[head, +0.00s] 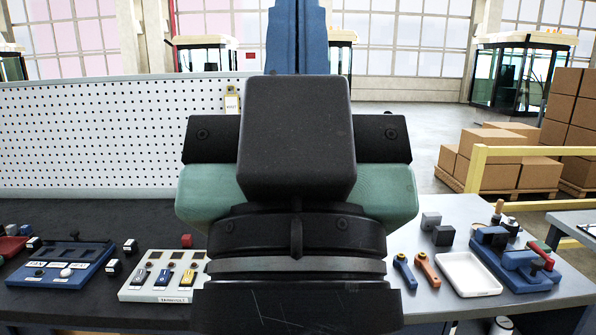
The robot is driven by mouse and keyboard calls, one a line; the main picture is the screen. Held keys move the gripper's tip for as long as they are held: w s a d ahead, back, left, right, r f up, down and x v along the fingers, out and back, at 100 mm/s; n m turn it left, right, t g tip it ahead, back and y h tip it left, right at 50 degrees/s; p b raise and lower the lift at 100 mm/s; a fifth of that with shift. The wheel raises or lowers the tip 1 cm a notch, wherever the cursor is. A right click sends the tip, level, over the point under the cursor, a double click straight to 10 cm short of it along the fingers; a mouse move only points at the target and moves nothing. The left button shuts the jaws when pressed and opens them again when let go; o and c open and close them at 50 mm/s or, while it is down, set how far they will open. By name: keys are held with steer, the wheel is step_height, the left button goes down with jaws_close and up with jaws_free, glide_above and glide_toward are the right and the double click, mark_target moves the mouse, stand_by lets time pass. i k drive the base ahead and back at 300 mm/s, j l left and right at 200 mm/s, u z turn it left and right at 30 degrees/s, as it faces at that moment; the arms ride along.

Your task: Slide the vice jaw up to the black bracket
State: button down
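A blue vice (520,272) stands on the grey bench at the right, with blue jaw blocks and a red-tipped handle (541,254). Small dark parts show among its jaws; I cannot tell which is the black bracket or how wide the gap to it is. My gripper (297,180) fills the middle of the view, large and close to the camera, seen from behind as a green and black body. Its fingertips are hidden, so I cannot see whether it is open or holds anything. It appears well left of the vice.
Left of the vice are a white tray (468,274), blue (404,272) and orange (427,270) handles, and grey (431,220) and black (443,236) cubes. Switch panels (160,276) lie on the left bench. A pegboard (100,135) stands behind; a yellow rail (479,170) is back right.

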mark_target(523, 261)
steer(key=z, duration=0.5)
steer(key=i+l+z, duration=0.25)
steer(key=i+z, duration=0.15)
steer(key=i+l+z, duration=0.1)
steer(key=i+z, duration=0.3)
steer(key=i, duration=0.15)
steer(key=i+z, duration=0.35)
steer(key=i, duration=0.15)
steer(key=i+j, duration=0.1)
steer(key=i, duration=0.2)
